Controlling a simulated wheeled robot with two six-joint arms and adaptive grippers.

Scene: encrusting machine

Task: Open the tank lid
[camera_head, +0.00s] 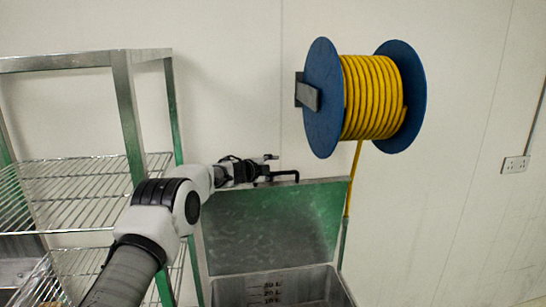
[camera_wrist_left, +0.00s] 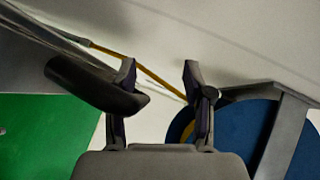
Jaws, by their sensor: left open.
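The tank lid (camera_head: 275,225) stands raised and near upright at the back of the open grey tank (camera_head: 283,289). Its face looks green and grey. A dark handle (camera_head: 284,175) shows at the lid's top edge. My left gripper (camera_head: 268,163) is at this edge, close to the handle. In the left wrist view my left gripper (camera_wrist_left: 158,72) is open, with a dark rounded bar, likely the handle (camera_wrist_left: 95,84), across and beside its left finger. Whether they touch is unclear. Nothing shows between the fingertips except the background. My right gripper is not in view.
A blue reel (camera_head: 322,98) with yellow hose (camera_head: 372,97) hangs on the wall, right of and above the gripper; its hose runs down beside the lid. A metal wire rack (camera_head: 125,115) stands at left. A wall socket (camera_head: 515,165) is far right.

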